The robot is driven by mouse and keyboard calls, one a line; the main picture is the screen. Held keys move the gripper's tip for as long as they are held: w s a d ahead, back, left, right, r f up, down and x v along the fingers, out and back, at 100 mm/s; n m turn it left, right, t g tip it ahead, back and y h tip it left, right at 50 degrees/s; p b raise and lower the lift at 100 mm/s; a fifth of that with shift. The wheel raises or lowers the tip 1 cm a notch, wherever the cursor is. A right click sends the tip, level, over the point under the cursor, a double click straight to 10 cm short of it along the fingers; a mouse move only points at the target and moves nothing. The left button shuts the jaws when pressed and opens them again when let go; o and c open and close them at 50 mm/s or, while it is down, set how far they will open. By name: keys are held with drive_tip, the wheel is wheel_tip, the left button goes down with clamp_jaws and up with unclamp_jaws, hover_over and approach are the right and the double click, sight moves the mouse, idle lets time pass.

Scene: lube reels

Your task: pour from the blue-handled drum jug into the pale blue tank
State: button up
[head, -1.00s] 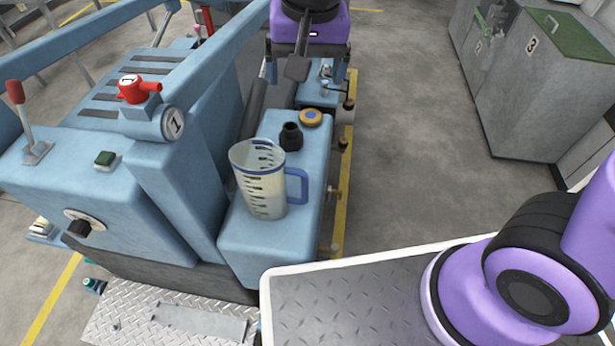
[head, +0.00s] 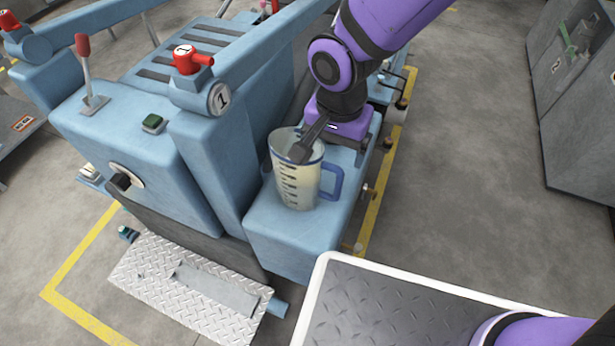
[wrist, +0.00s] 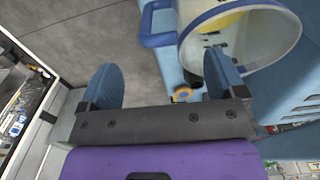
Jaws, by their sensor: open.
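The blue-handled jug (head: 297,185) is clear with dark graduation marks and pale yellowish contents. It stands upright on the pale blue tank (head: 290,238). My open gripper (head: 333,152) is low over the tank behind the jug, with one dark finger overlapping the jug's rim in the head view. In the wrist view my gripper (wrist: 160,85) has its fingers wide apart. The jug (wrist: 245,30) and its blue handle lie beyond them, and the right finger overlaps the rim. I cannot tell if it touches. The tank's black neck is hidden.
A raised pale blue machine body with a red valve (head: 186,60), a green button (head: 153,123) and a red-knobbed lever (head: 84,60) stands left of the jug. A white-edged metal deck (head: 390,310) is in front. Open floor (head: 470,180) lies to the right.

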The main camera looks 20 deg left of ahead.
sight(331, 165)
drive_tip(key=shift+s+f, duration=0.15)
drive_tip(key=shift+f, duration=2.7)
drive_tip(key=shift+a, duration=0.1)
drive_tip(key=c, duration=1.5)
drive_tip(key=shift+r, duration=0.1)
